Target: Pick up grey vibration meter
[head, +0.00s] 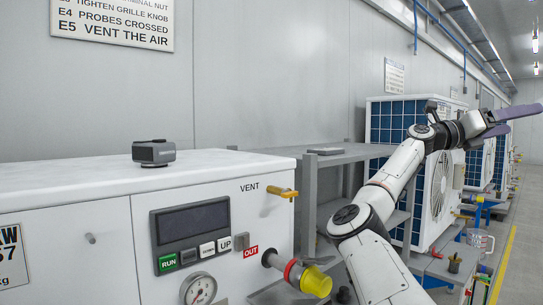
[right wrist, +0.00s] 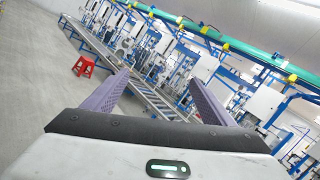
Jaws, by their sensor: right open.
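A small dark grey box-shaped device (head: 153,152), which looks like the grey vibration meter, sits on top of the white cabinet (head: 60,172) at the left of the head view. My right gripper (head: 525,118) is far to the right of it, raised and pointing away to the right. Its purple fingers are apart with nothing between them. In the right wrist view the same open fingers (right wrist: 159,80) frame only the distant room, and the meter does not show there. My left gripper is not in view.
A grey shelf (head: 350,152) beside the cabinet holds a flat grey item (head: 325,151). A blue-and-white outdoor unit (head: 395,112) stands behind my right arm. The cabinet top around the meter is clear.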

